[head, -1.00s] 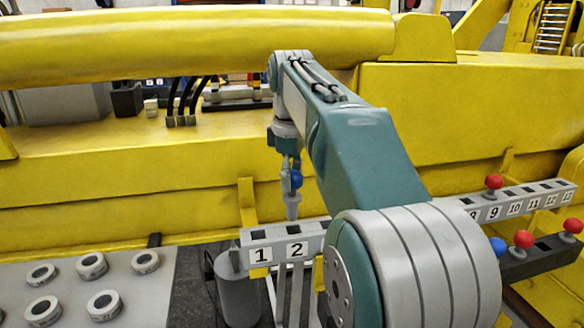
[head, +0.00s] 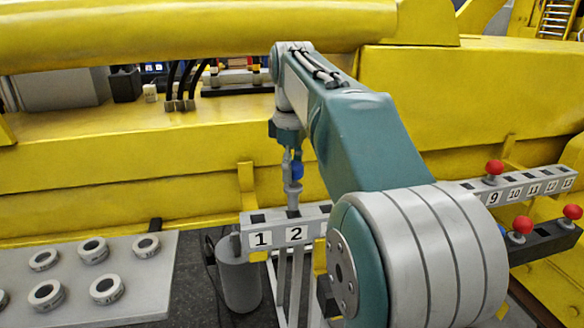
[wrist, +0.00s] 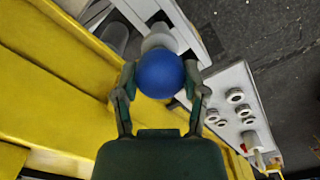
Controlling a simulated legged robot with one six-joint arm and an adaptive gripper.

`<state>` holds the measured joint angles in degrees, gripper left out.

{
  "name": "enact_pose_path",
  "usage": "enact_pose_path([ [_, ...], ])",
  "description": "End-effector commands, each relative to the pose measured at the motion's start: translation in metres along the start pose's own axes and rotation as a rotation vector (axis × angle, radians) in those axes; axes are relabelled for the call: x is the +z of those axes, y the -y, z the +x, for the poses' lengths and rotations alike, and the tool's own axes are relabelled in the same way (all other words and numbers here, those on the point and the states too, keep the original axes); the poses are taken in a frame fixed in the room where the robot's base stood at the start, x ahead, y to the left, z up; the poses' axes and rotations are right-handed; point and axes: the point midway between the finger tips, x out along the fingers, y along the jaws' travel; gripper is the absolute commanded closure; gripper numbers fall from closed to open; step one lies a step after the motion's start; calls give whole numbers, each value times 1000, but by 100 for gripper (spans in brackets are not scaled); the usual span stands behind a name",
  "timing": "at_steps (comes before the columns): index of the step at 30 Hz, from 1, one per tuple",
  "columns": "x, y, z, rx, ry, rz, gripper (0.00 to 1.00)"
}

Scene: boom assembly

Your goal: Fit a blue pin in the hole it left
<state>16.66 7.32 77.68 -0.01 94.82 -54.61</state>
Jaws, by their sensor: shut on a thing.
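My gripper (head: 292,168) is shut on a blue pin (head: 297,172), a blue ball head on a grey shaft. The pin hangs upright over the numbered rail (head: 271,240). Its lower end meets the dark slot above label 2, and its tip is out of sight, seemingly inside the slot; how deep I cannot tell. In the wrist view the blue ball (wrist: 160,74) sits between my two fingers (wrist: 160,92) and hides most of the shaft. The slot above label 1 (head: 259,218) is empty.
Red pins (head: 494,168) stand in the rails at the right, one beside label 9. My arm covers the rail's middle. A grey plate (head: 140,280) with several ring parts lies at left. A grey cylinder (head: 239,275) stands below the rail. Yellow boom structure fills the background.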

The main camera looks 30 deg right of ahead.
Motion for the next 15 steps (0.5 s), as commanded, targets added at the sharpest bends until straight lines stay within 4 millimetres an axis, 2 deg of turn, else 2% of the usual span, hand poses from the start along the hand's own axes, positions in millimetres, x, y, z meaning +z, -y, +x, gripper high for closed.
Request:
enact_pose_path([
  [15, 0, 0, 13, 0, 0, 0, 100],
])
